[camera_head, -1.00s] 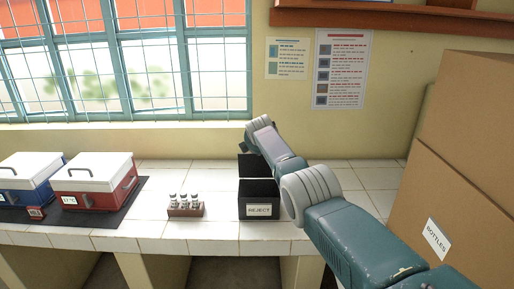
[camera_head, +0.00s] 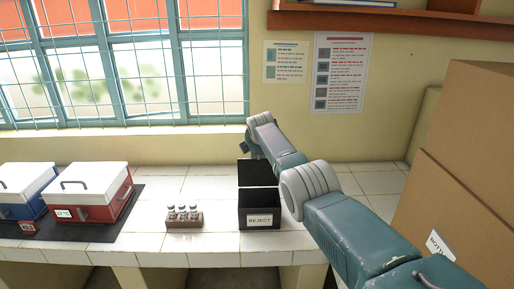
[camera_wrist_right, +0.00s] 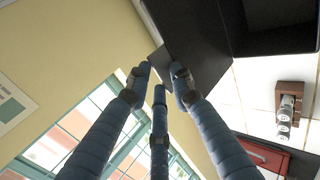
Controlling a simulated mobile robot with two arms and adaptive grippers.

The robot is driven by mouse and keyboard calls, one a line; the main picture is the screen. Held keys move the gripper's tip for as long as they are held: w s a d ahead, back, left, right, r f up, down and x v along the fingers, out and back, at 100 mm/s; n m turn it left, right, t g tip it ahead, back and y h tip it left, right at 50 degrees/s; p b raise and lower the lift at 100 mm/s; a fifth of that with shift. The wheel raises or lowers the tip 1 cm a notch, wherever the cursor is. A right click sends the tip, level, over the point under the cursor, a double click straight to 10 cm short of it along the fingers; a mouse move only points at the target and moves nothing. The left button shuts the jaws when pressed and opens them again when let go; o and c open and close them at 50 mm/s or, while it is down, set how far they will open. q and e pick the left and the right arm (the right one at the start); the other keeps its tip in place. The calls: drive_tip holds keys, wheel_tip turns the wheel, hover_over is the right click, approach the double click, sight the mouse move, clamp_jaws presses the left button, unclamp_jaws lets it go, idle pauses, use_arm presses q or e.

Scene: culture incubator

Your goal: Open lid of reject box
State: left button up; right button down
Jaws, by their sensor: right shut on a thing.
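The black reject box (camera_head: 259,210) stands on the tiled bench, with a white REJECT label on its front. Its lid (camera_head: 258,173) is raised, standing up at the back of the box. The dark inside shows in the right wrist view, where the lid (camera_wrist_right: 205,45) and the box (camera_wrist_right: 275,30) fill the top. My right gripper (camera_head: 248,148) is at the lid's upper left, partly hidden by my arm. In the wrist view its fingers (camera_wrist_right: 160,78) are closed around the lid's edge at a small grey tab. My left gripper is out of view.
A rack of small vials (camera_head: 184,218) stands left of the box. Farther left, a red cooler box (camera_head: 98,190) and a blue one (camera_head: 22,188) sit on a dark mat. A large cardboard box (camera_head: 465,170) stands at the right. The bench between is clear.

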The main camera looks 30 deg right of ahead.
drive_tip(key=shift+f, duration=0.15)
drive_tip(key=c, duration=1.8)
unclamp_jaws()
drive_tip(key=shift+d, duration=0.1)
drive_tip(key=shift+w+d+f, duration=0.1)
drive_tip(key=shift+w, duration=0.2)
